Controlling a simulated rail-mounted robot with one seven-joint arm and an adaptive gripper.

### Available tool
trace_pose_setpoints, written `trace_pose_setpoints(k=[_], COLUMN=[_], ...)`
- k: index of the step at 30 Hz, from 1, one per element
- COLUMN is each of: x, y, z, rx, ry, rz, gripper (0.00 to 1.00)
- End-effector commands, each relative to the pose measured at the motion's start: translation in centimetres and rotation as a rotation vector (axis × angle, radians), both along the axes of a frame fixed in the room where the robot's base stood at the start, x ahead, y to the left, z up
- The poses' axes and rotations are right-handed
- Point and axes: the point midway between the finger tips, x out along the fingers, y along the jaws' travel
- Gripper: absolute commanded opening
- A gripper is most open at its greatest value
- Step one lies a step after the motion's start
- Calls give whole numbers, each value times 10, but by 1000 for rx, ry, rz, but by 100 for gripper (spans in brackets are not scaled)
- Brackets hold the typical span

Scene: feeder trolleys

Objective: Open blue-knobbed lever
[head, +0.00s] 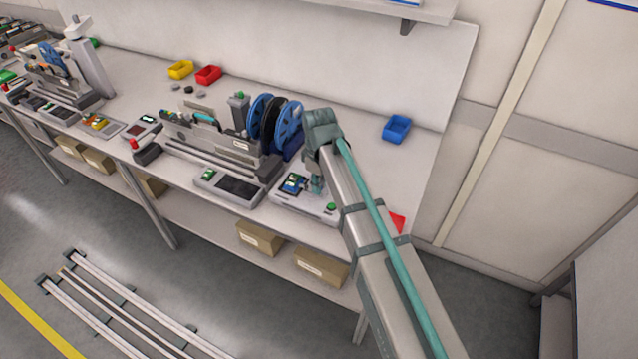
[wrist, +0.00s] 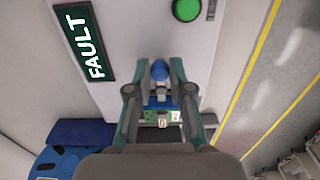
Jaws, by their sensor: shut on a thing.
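The blue knob (wrist: 160,69) of the lever sits between the fingertips of my gripper (wrist: 161,82) in the wrist view. My gripper is shut on the knob. Below the knob are a short metal stem and a small green part with a blue edge, partly hidden between the fingers. In the head view my gripper (head: 316,184) points down over the pale control box at the front of the bench. The knob cannot be made out there.
A dark FAULT display (wrist: 84,42) and a green button (wrist: 187,9) are on the panel beyond my gripper. Blue reels (head: 288,122) stand just left of my arm. A blue bin (head: 396,129) lies to the right. The bench between them is clear.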

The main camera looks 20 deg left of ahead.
Motion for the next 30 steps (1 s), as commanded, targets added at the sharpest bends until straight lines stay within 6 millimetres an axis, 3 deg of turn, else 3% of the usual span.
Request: trace_pose_setpoints(k=[11, 30], x=[-5, -25], y=[1, 15], z=[0, 0], rx=[0, 1], ry=[-1, -1], rz=[-130, -708], gripper=[0, 0])
